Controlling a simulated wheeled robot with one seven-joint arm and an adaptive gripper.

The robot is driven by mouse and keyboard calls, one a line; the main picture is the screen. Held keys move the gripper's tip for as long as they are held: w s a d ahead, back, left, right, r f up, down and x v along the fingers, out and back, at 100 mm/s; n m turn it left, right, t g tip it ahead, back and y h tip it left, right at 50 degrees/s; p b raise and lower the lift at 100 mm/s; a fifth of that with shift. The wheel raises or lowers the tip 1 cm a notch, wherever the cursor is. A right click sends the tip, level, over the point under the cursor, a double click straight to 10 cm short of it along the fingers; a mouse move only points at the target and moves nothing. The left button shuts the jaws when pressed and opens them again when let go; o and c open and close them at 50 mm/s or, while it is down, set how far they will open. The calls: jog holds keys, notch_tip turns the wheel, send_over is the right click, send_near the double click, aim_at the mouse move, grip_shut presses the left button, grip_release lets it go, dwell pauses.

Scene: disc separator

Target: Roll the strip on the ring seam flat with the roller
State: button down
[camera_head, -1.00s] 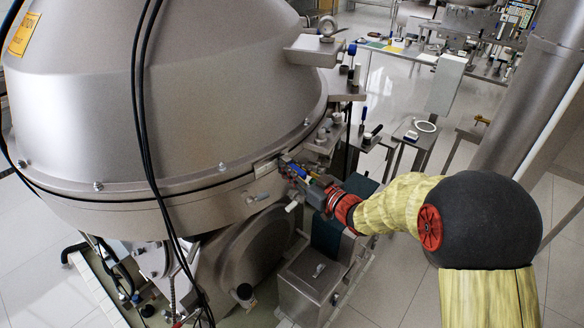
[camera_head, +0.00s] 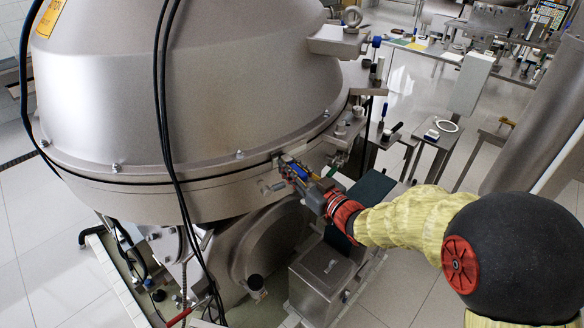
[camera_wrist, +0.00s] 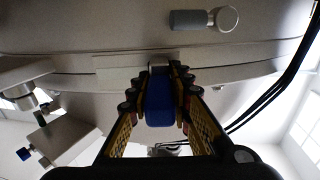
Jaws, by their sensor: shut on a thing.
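The large steel separator (camera_head: 230,80) fills the left of the head view, with its ring seam running around the lower edge of the dome. My gripper (camera_head: 296,171) is at the ring's right front. In the wrist view my gripper (camera_wrist: 162,100) is shut on the blue handle of the roller (camera_wrist: 160,112). The roller's metal head (camera_wrist: 159,66) is up at the ring seam. A pale flat strip (camera_wrist: 115,66) lies along the seam beside the head. Whether the head touches the strip, and how flat the strip is behind it, I cannot tell.
A steel knob (camera_wrist: 203,20) sticks out near the seam. Black cables (camera_head: 163,150) hang down the separator's front. A steel box (camera_head: 322,278) stands below my arm. A small side table (camera_head: 437,134) holds a white ring. Open floor lies to the right.

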aim_at(305, 180)
jog(key=shift+v, duration=3.35)
